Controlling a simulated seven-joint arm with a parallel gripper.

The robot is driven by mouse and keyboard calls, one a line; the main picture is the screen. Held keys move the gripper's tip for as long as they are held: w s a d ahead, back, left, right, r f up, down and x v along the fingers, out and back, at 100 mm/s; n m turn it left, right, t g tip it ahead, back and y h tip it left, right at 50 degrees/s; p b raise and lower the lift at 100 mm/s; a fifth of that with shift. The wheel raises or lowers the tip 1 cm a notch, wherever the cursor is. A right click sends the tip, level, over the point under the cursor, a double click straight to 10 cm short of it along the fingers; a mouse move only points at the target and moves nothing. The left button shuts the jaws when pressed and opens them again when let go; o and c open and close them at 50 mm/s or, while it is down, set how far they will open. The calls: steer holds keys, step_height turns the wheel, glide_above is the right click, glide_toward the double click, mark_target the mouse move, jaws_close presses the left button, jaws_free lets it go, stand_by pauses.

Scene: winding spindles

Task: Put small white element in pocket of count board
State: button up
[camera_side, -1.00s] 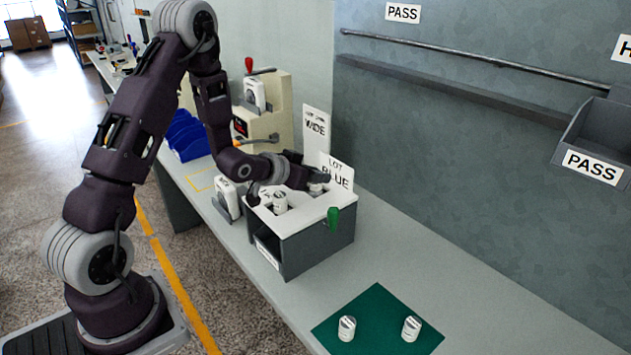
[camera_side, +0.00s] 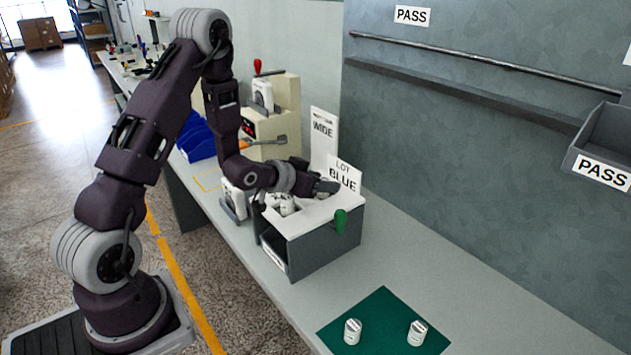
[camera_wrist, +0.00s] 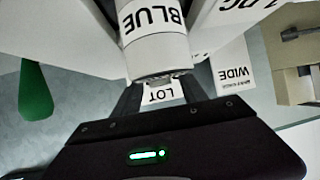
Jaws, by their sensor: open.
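In the side view my gripper (camera_side: 326,187) is low over the back right of a white-topped grey box (camera_side: 318,215), in front of the LOT BLUE card (camera_side: 343,175). In the wrist view a white cylindrical element (camera_wrist: 157,55) stands between the open fingers; its contact with them cannot be told. Two white elements (camera_side: 287,204) (camera_side: 272,200) show at the box's front left, partly covered by my arm. Two more white elements stand on the green mat (camera_side: 385,312), at left (camera_side: 352,331) and right (camera_side: 417,332). Neither the box nor the mat is labelled as the count board.
The WIDE card (camera_side: 323,138) stands behind the box, with a beige machine (camera_side: 268,130) and blue bins (camera_side: 197,137) farther back. The bench between box and mat is clear.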

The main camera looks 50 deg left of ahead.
mark_target(304, 202)
steer(key=v, duration=0.5)
steer(key=shift+s+d, duration=0.1)
steer(key=shift+s, duration=0.25)
steer(key=shift+s+r, duration=0.3)
steer(key=shift+s, duration=0.05)
steer(key=shift+r, duration=0.25)
steer(key=s+d+r+g, duration=0.3)
steer(key=s+d+r, duration=0.35)
steer(key=r, duration=0.45)
steer(key=s+d+r+g, duration=0.1)
steer(key=s+d, duration=0.2)
steer(key=s, duration=0.3)
steer(key=s+d+r+m+g+h, duration=0.1)
steer(key=s+d, duration=0.2)
steer(key=s, duration=0.4)
steer(key=s+d+r+g, duration=0.1)
steer(key=s+d, duration=0.2)
steer(key=s, duration=0.3)
steer(key=shift+s+d+h, duration=0.15)
steer(key=shift+s+h, duration=0.05)
steer(key=shift+h, duration=0.1)
